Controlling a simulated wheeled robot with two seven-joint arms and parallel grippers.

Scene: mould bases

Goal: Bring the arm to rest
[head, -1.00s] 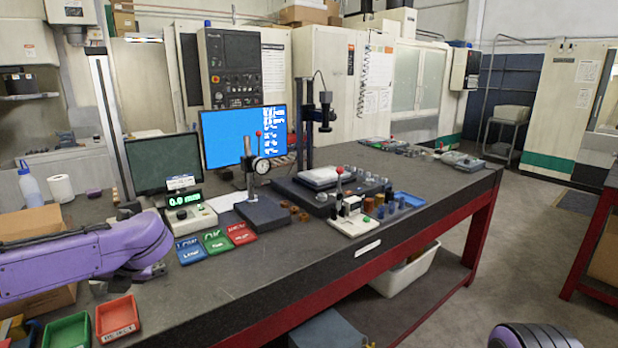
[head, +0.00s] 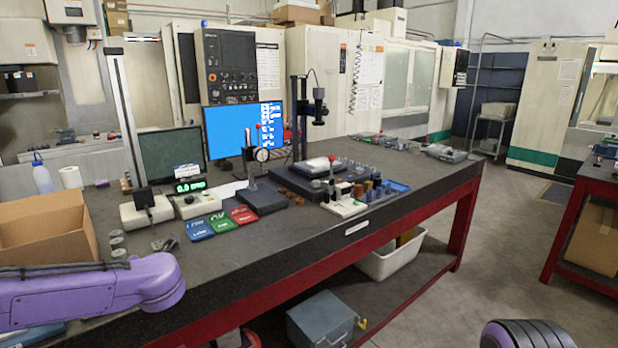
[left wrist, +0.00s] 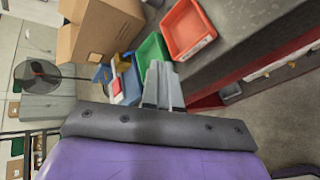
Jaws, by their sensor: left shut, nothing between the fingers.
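My left arm (head: 95,292) is purple and comes in low from the left in the head view, in front of the table's near edge. My left gripper (left wrist: 163,85) shows in the left wrist view. Its grey fingers are together with nothing between them. They point towards the table side, where a red bin (left wrist: 187,28) and a green bin (left wrist: 152,52) lie beyond the tips. Whether the fingers touch anything is not clear, but I see no contact. My right gripper is not in view.
The dark table (head: 240,252) has a red frame. An open cardboard box (head: 45,240) is at its left. A grey toolbox (head: 320,318) is below.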

